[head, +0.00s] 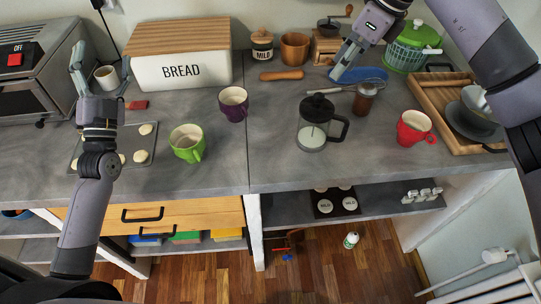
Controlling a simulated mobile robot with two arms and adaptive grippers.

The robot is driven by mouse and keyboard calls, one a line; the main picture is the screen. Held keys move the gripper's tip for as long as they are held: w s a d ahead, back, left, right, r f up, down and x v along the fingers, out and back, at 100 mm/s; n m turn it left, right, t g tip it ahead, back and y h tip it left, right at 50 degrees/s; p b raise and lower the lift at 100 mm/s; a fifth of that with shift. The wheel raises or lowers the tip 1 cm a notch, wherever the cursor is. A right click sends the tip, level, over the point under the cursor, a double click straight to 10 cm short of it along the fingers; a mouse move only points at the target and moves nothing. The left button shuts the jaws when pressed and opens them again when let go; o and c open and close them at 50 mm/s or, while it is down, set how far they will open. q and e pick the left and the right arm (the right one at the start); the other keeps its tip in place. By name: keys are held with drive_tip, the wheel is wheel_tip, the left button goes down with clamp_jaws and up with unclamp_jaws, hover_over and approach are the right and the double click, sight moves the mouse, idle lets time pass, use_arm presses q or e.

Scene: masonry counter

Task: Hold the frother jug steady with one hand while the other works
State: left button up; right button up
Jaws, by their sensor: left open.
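The frother jug (313,138) is a clear glass jug with a black lid, knob and handle. It stands upright on the grey counter right of the centre seam, with some pale content low in it. My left gripper (101,66) is open at the far left, its fingers pointing up and spread, well away from the jug. A pale cup (107,78) shows behind its fingers. My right gripper (343,66) is at the back of the counter, behind and right of the jug and not touching it. Its fingers point down by a blue item (363,75); their gap is unclear.
Green (187,143), purple (233,104) and red (413,127) cups stand around the jug. A wooden tray (435,95) lies right, a bread box (182,72) back left. The counter's front strip is clear.

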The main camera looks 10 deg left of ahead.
sight(320, 123)
use_arm(q)
drive_tip(key=d+r+m+g+h, duration=0.1)
drive_tip(key=d+r+m+h, duration=0.3)
drive_tip(key=d+m+h, duration=0.6)
drive_tip(key=d+r+m+g+h, duration=0.1)
drive_tip(key=d+r+m+h, duration=0.4)
drive_tip(key=d+h, duration=0.5)
drive_tip(key=d+f+m+g+y, duration=0.1)
drive_tip(key=d+f+m, duration=0.4)
drive_tip(key=f, duration=0.5)
drive_tip(key=d+f+m+g+y, duration=0.2)
drive_tip(key=d+f+m+g, duration=0.2)
drive_tip(key=f+m, duration=0.3)
drive_tip(key=d+f+m+g+y, duration=0.1)
drive_tip(key=d+f+m+g, duration=0.2)
drive_tip(key=f, duration=0.9)
drive_tip(key=shift+s+d+f+m, duration=0.2)
drive_tip(key=shift+d+m, duration=0.7)
drive_tip(key=shift+m, duration=0.1)
drive_tip(key=shift+s+d+f+m, duration=0.15)
drive_tip(key=shift+d+m, duration=0.7)
drive_tip(key=shift+m, duration=0.15)
drive_tip(key=shift+s+d+f+m, duration=0.2)
drive_tip(key=shift+d+f+m, duration=0.1)
drive_tip(key=shift+f+m, duration=0.15)
drive_tip(key=x, duration=1.7)
drive_tip(key=shift+w+f, duration=0.15)
drive_tip(key=shift+f, duration=0.05)
drive_tip(key=c, duration=1.3)
